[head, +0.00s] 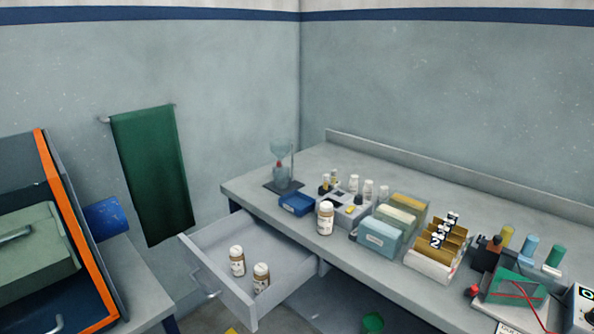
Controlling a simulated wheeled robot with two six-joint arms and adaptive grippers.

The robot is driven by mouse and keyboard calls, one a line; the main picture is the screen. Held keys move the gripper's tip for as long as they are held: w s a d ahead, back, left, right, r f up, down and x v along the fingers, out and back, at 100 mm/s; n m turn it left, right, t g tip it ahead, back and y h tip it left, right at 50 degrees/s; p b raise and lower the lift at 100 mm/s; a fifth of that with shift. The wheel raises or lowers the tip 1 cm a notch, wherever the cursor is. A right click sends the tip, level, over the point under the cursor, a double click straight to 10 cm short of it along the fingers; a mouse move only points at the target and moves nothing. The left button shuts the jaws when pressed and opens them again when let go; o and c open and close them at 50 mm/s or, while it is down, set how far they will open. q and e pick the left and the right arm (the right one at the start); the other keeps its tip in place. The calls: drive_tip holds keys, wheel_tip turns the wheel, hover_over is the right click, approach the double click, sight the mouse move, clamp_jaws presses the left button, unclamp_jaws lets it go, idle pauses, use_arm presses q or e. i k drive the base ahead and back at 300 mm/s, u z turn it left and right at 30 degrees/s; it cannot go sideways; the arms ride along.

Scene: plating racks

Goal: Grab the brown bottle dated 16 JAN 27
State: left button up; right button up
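A brown bottle (325,219) with a white cap and pale label stands upright on the grey counter, near its front edge. Two similar brown bottles stand upright inside the open drawer: one toward the back left (237,262) and one nearer the front (261,278). The labels carry dark marks, but they are too small to read, so I cannot tell which bottle bears 16 JAN 27. Neither of my grippers shows in the head view.
The pale drawer (215,285) juts out from the counter (250,190). Behind the counter bottle are a blue tray (296,204) and a rack of small vials (345,204). File boxes (379,237) stand to its right. An orange-edged case (75,235) is at far left.

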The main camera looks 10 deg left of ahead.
sight(236, 258)
drive_tip(key=k, duration=0.55)
drive_tip(key=u, duration=0.7)
drive_tip(key=i, duration=1.7)
drive_tip(key=z, duration=0.4)
